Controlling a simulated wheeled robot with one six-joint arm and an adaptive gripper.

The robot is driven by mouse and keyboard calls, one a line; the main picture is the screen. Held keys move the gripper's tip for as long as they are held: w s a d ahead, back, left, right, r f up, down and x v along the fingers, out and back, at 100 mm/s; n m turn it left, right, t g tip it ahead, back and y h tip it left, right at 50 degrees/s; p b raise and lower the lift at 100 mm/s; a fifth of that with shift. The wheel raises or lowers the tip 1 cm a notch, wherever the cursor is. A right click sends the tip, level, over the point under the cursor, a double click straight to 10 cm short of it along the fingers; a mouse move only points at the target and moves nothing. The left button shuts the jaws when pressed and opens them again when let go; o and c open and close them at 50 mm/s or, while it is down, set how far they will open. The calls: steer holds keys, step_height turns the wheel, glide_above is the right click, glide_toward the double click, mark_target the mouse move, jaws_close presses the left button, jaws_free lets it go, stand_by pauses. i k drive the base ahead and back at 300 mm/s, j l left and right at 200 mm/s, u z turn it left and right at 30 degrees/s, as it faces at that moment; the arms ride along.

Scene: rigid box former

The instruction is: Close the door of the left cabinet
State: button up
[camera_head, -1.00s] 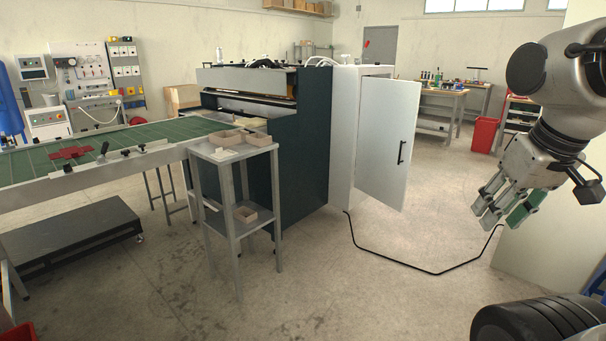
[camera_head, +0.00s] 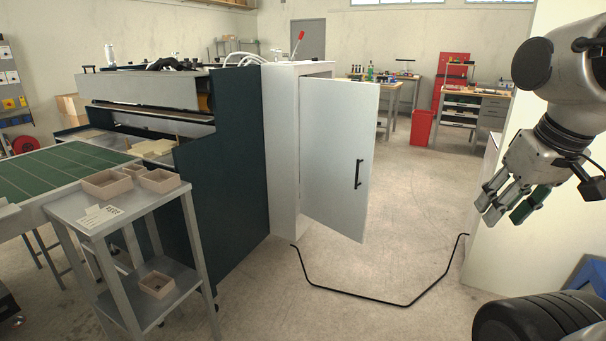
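The white cabinet (camera_head: 283,150) stands at the right end of the dark machine, in the middle of the head view. Its white door (camera_head: 335,160) is swung open toward me and to the right, with a black bar handle (camera_head: 358,173) near its free edge. My gripper (camera_head: 503,207) is at the right of the picture, pointing down and left. Its fingers look spread apart with nothing between them. It is well clear of the door, with open floor between them in the picture.
A grey stand (camera_head: 135,217) with small boxes is at the left, in front of the dark machine (camera_head: 222,175). A black cable (camera_head: 400,305) lies on the floor before the door. A red bin (camera_head: 421,127) stands behind. A pale wall or panel (camera_head: 545,230) is at the right.

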mark_target(338, 119)
steer(key=i, duration=0.35)
steer(key=i+j+z, duration=0.2)
steer(key=i, duration=0.2)
steer(key=i+j+z, duration=0.25)
steer(key=i, duration=0.15)
